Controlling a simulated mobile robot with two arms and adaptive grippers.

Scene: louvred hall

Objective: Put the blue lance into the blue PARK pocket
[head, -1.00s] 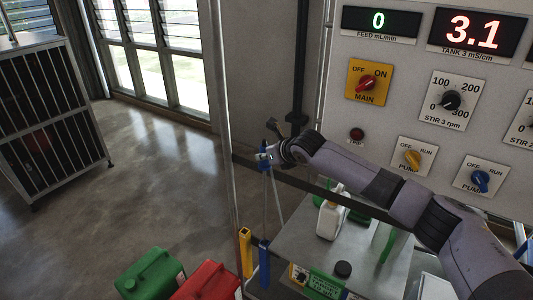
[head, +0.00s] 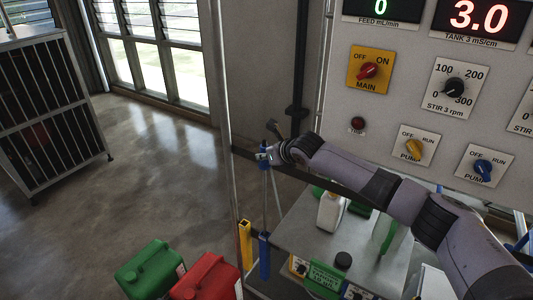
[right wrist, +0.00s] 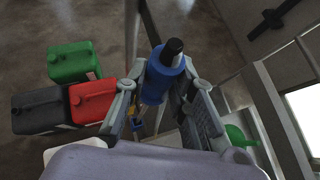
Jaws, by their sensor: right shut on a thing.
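My right gripper (head: 265,156) is shut on the blue lance, around its blue handle (right wrist: 162,78), which has a black tip. The lance's thin grey rod (head: 265,195) hangs nearly upright below the gripper. The blue PARK pocket (head: 264,258) is a blue upright tube directly below. The rod's lower end appears to meet the pocket's mouth in the head view; I cannot tell whether it is inside. In the right wrist view the fingers and handle hide most of the rod and pocket. My left gripper is not in view.
A yellow pocket (head: 245,245) stands just left of the blue one. Green (head: 150,270) and red (head: 207,279) canisters stand on the floor at left. A metal shelf (head: 310,228) with a white bottle (head: 331,211) is to the right, under the control panel (head: 405,100).

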